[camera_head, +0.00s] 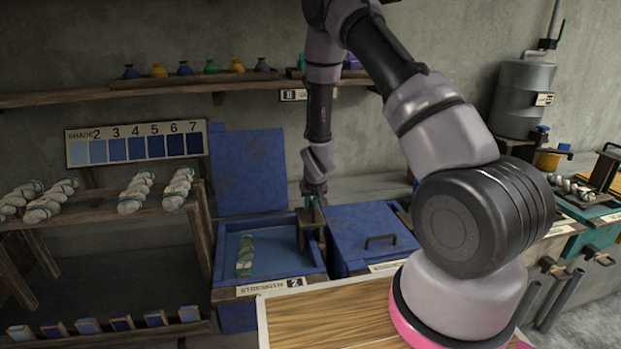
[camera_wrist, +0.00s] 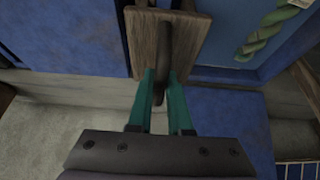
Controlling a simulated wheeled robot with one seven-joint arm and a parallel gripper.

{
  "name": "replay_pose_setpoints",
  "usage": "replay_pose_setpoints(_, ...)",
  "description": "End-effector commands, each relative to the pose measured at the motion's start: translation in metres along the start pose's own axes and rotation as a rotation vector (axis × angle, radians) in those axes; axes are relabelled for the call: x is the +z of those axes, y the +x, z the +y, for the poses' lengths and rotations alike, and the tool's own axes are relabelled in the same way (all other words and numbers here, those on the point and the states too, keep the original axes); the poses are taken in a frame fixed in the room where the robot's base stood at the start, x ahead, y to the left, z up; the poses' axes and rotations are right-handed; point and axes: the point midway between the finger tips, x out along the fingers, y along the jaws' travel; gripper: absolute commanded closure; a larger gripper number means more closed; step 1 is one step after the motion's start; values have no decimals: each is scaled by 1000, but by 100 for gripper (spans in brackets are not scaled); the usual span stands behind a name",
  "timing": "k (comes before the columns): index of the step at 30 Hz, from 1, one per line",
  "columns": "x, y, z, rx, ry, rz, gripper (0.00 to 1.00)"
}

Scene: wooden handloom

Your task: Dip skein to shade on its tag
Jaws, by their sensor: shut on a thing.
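A green twisted skein (camera_head: 245,255) with a pale tag lies in the open blue vat (camera_head: 222,262), on the left side of its blue inside. The skein also shows at the upper right of the wrist view (camera_wrist: 268,30). I cannot read its tag. My gripper (camera_head: 313,203) is over the right part of the vat, apart from the skein. Its teal fingers (camera_wrist: 162,78) are shut on the dark handle (camera_wrist: 165,50) of a wooden block (camera_wrist: 143,38). The block stands upright at the vat's right side. A sign on the vat's front reads STRENGTH 2 (camera_head: 268,287).
The open vat's lid (camera_head: 248,170) stands raised behind it. A closed blue vat (camera_head: 372,237) adjoins on the right. Several pale skeins (camera_head: 135,192) lie on the left rack. A wooden board (camera_head: 330,315) is in front.

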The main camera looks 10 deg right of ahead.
Motion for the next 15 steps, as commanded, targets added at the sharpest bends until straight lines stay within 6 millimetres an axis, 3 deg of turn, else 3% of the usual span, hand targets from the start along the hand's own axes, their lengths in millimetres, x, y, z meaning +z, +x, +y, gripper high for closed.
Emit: replay_pose_setpoints(15,-23,-48,-1,-2,-1,2,100)
